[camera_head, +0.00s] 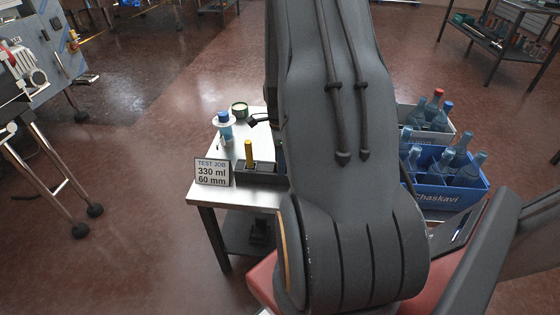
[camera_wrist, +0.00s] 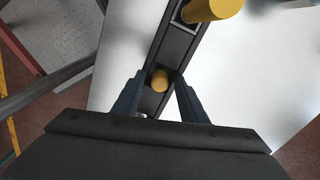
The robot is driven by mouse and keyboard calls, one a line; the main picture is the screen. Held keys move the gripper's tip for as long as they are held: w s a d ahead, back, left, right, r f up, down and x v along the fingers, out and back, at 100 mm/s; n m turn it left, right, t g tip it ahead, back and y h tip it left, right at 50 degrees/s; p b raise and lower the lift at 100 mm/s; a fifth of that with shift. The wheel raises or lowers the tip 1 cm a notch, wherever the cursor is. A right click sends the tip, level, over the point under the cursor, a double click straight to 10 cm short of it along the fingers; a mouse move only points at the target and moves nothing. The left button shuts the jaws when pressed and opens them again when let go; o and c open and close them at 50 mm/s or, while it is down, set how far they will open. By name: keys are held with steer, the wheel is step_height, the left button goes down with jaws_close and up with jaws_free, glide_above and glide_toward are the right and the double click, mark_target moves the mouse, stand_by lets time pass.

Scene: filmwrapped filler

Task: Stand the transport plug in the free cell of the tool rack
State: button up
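The tool rack (camera_head: 262,176), a dark narrow block, stands on the metal table; it also crosses the wrist view (camera_wrist: 179,43). A yellow cylinder (camera_head: 248,152) stands upright in it in the head view. The smaller-looking one (camera_wrist: 160,79) is at a rack cell, between my fingertips. The larger-looking one (camera_wrist: 212,9) is at the top edge, by a metal-rimmed opening. I cannot tell which is the transport plug. My gripper (camera_wrist: 159,82) is open, with gaps beside the nearer cylinder. In the head view my arm hides part of the rack.
A sign reading "TEST JOB 330 ml 60 mm" (camera_head: 213,172) stands at the front of the table (camera_head: 240,196). Blue crate (camera_head: 454,190) with bottles is at the right.

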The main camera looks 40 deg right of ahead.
step_height(320, 180, up, 12)
steer(key=b, duration=0.1)
steer(key=s+a+r+n, duration=0.1)
steer(key=s+a+n, duration=0.2)
steer(key=a+n, duration=0.5)
steer(key=s+a+r+n, duration=0.2)
steer(key=s+a+n, duration=0.1)
steer(key=a+n, duration=0.5)
steer(key=s+a+r+n, duration=0.2)
steer(key=s+a+n, duration=0.1)
steer(key=a+n, duration=0.6)
steer(key=a, duration=0.3)
steer(key=shift+s+a+r, duration=0.25)
